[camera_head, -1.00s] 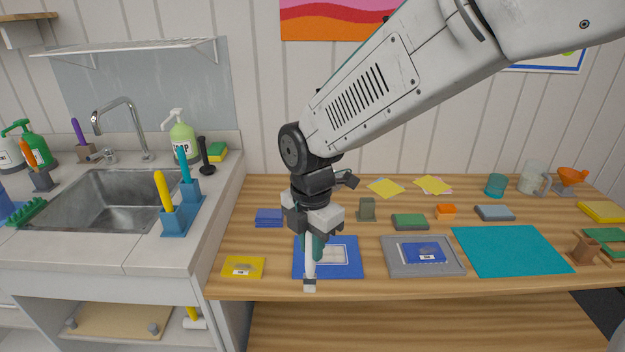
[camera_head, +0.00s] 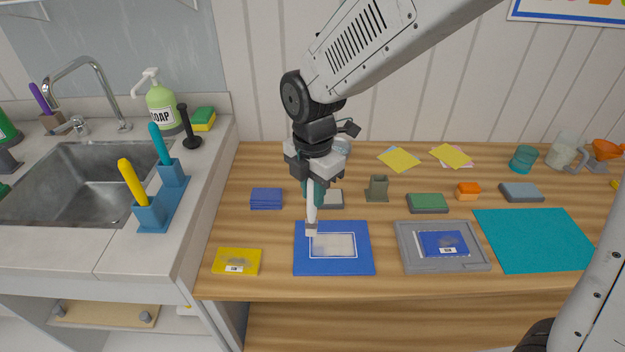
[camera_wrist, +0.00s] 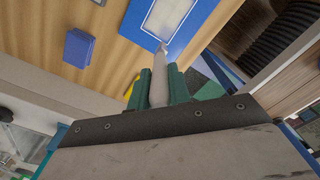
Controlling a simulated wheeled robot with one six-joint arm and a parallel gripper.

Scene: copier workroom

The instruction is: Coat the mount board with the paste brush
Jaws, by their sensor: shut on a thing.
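My gripper (camera_head: 314,190) has green fingers shut on a pale brush (camera_head: 311,214), which points down. In the wrist view the brush (camera_wrist: 159,88) sits between the fingers (camera_wrist: 159,82). Its tip is at the back left part of a blue board (camera_head: 303,263), near the corner of a white-outlined panel (camera_head: 334,246). I cannot tell whether the tip touches. The panel has a patchy greyish surface. In the wrist view the panel (camera_wrist: 168,17) lies just beyond the tip. No label says which piece is the mount board.
A grey tray (camera_head: 403,262) holding a blue card (camera_head: 443,244) lies to the right, then a teal mat (camera_head: 535,240). A yellow card (camera_head: 238,261) lies left. Behind are a blue stack (camera_head: 266,198), an olive holder (camera_head: 377,187) and a green block (camera_head: 427,203). The sink (camera_head: 75,190) is left.

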